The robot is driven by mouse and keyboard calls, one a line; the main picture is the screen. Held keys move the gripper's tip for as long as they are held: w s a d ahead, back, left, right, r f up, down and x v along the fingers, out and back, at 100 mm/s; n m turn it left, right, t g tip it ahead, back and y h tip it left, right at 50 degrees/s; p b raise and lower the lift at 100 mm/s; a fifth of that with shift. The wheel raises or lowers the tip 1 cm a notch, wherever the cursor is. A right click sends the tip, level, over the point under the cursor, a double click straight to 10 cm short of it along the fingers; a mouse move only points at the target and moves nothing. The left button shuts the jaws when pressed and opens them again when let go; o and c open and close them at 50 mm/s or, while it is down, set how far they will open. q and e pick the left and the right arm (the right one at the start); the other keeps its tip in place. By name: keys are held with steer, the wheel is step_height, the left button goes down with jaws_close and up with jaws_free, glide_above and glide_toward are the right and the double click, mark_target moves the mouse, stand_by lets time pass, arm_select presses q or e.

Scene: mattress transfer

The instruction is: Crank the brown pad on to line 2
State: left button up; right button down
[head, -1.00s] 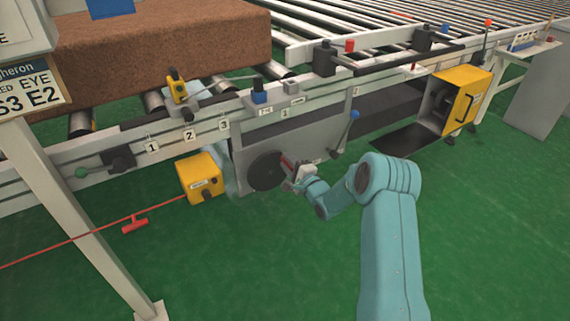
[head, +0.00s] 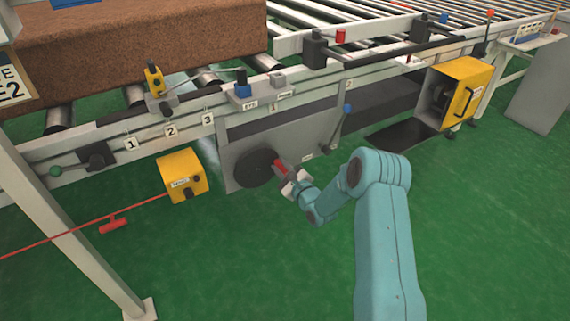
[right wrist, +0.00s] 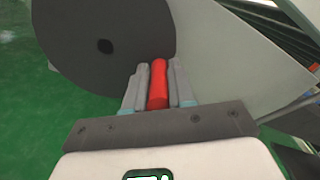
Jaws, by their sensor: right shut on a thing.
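The brown pad (head: 140,50) lies on the roller conveyor at the upper left, its right end over the rollers. A dark round crank disc (head: 254,170) is on the grey box under the rail; it also shows in the right wrist view (right wrist: 85,40). My right gripper (head: 286,176) is shut on the red crank handle (right wrist: 158,84), with one finger on each side of it. Number plates mark line 1 (head: 131,144), line 2 (head: 170,131) and line 3 (head: 208,118) on the near rail. My left gripper is out of view.
A yellow box (head: 181,177) with a red pull cord (head: 65,233) stands left of the crank. A blue-tipped lever (head: 342,125) is to its right, and a yellow housing (head: 458,90) stands farther right. A white post (head: 75,235) is at the left. Green floor lies open in front.

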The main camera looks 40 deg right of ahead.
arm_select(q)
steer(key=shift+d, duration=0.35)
arm_select(e)
steer(key=shift+d+f, duration=0.1)
steer(key=shift+f, duration=0.05)
steer(key=c, duration=1)
jaws_free()
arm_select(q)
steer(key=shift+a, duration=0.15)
arm_select(e)
steer(key=shift+s, duration=0.1)
steer(key=shift+s+a, duration=0.2)
steer(key=shift+s, duration=0.15)
arm_select(q)
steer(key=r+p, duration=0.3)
steer(key=p, duration=0.1)
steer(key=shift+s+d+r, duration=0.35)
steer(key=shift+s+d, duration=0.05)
arm_select(e)
steer(key=v, duration=1.5)
steer(key=shift+s+a, duration=0.2)
